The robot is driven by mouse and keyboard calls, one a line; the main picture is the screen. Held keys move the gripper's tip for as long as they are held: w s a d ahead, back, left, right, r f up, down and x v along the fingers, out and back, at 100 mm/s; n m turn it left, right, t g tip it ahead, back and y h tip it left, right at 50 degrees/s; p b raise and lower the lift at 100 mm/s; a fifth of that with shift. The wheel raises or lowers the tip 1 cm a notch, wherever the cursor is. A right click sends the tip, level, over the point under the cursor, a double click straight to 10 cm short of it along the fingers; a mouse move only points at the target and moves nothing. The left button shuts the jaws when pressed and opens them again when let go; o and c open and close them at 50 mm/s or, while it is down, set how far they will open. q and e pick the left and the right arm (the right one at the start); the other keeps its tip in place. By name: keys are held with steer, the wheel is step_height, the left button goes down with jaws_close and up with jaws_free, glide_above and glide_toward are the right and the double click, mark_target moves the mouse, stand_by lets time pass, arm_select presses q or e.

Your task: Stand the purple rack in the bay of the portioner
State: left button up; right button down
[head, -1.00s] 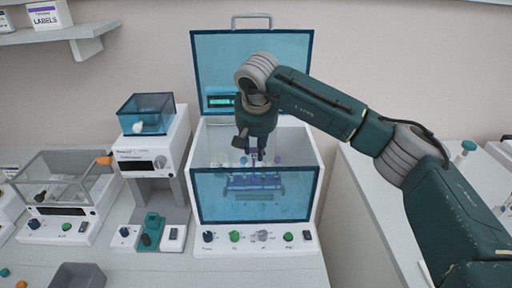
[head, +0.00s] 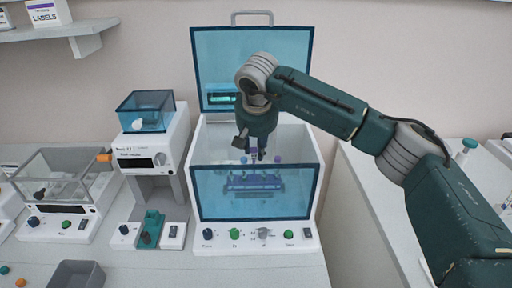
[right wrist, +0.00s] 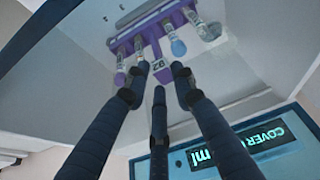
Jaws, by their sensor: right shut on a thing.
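The purple rack (head: 252,184) is inside the clear box of the portioner (head: 262,238), seen through its blue front wall. The rack is level and carries several tubes with coloured caps. My right gripper (head: 257,158) points down into the box from above and is shut on the rack's upright tab. Whether the rack's underside touches the floor is hidden. My left gripper is out of view.
The portioner's blue lid (head: 218,60) stands open behind my arm; its screen (right wrist: 253,137) shows COVER and ml. A tall machine with a blue hopper (head: 145,112) stands close on the left. Beyond it is a clear-covered box (head: 62,172). A grey bin (head: 76,275) is at the front.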

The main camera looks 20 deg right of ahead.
steer(key=shift+f+b, duration=0.45)
steer(key=shift+f, duration=0.25)
stand_by(0.6)
steer(key=c, duration=1.4)
jaws_free()
steer(key=shift+o, duration=0.2)
steer(key=shift+r, duration=0.1)
steer(key=v, duration=1.1)
steer(key=shift+s+r, duration=0.2)
steer(key=shift+r, duration=0.15)
